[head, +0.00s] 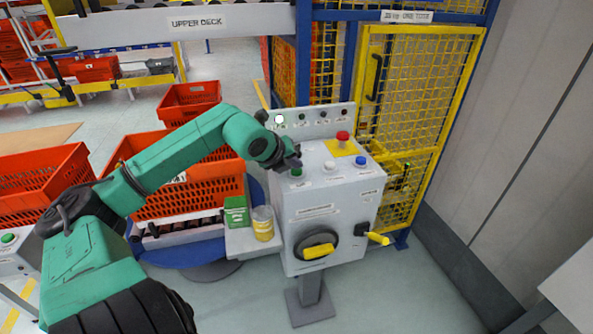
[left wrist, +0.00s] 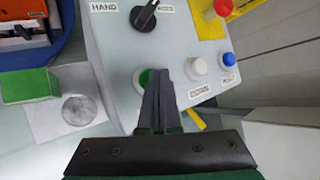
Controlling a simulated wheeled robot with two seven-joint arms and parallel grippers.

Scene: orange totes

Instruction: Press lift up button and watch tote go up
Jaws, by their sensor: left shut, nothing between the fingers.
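The grey control box (head: 330,205) stands on a post at the centre of the head view. A green button (head: 296,172) is at the left of its top panel. In the left wrist view the green button (left wrist: 144,77) is partly covered by my fingers. My left gripper (head: 291,163) is shut and empty, its tips (left wrist: 158,72) right over or at the green button; I cannot tell whether they touch it. An orange tote (head: 205,195) sits on rollers left of the box, partly behind my arm. My right gripper is not in view.
A white button (left wrist: 196,68) labelled DOWN, a blue button (left wrist: 229,59) and a red emergency knob (head: 343,136) are nearby. A side shelf holds a green box (head: 236,212) and a can (head: 262,225). A yellow mesh fence (head: 415,100) stands behind.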

